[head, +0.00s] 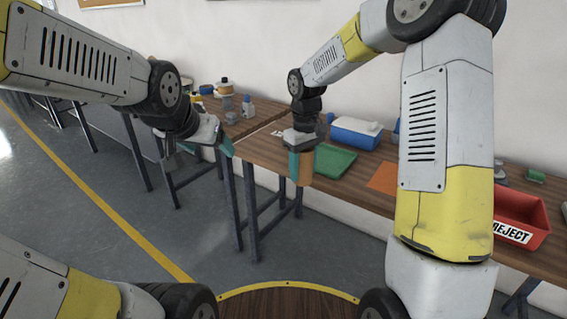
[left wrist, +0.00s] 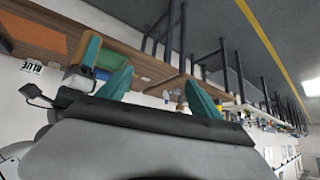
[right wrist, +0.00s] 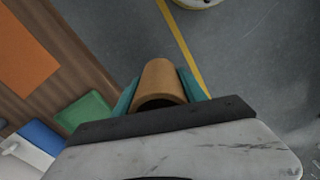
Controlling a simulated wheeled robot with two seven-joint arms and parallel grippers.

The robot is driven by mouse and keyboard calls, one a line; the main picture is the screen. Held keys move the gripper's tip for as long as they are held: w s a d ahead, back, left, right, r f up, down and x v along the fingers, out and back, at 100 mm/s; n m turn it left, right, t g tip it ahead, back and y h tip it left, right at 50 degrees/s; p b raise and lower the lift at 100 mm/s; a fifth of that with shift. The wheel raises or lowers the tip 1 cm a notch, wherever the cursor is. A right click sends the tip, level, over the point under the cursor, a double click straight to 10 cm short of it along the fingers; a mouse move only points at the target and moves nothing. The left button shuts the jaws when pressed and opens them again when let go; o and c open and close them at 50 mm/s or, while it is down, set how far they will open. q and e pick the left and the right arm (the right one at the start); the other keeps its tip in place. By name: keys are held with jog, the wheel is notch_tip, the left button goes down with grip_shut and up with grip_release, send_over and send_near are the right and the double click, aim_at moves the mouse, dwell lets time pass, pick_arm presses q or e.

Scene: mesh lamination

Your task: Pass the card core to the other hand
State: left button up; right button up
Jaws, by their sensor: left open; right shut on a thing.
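The card core is a brown cardboard tube (head: 301,166), which also shows in the right wrist view (right wrist: 158,82). My right gripper (head: 299,160) is shut on it and holds it upright in front of the table edge, near the green tray. In the right wrist view the teal fingers (right wrist: 159,92) lie on both sides of the tube. My left gripper (head: 200,150) is open and empty, to the left of the tube and apart from it. In the left wrist view its teal fingertips (left wrist: 155,86) are spread wide.
A green tray (head: 334,160), a blue and white box (head: 355,132) and an orange mat (head: 384,178) lie on the wooden table. A red REJECT bin (head: 521,215) stands at the right. Bottles (head: 247,105) stand on the farther table. The floor in front is clear.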

pick_arm(q)
jog(key=w+d+f+m+t+h, duration=0.4)
jog(key=w+f, duration=0.3)
jog(key=w, duration=0.5)
jog(key=m+g+h, duration=0.2)
jog(key=m+h, duration=0.3)
jog(key=h, duration=0.5)
send_near(303, 165)
jog(key=w+d, duration=0.1)
jog(key=w, duration=0.2)
jog(key=x, duration=1.2)
jog(key=shift+d+f, duration=0.15)
jog(key=shift+d, duration=0.05)
jog(key=shift+s, duration=0.1)
jog(key=shift+c, duration=0.4)
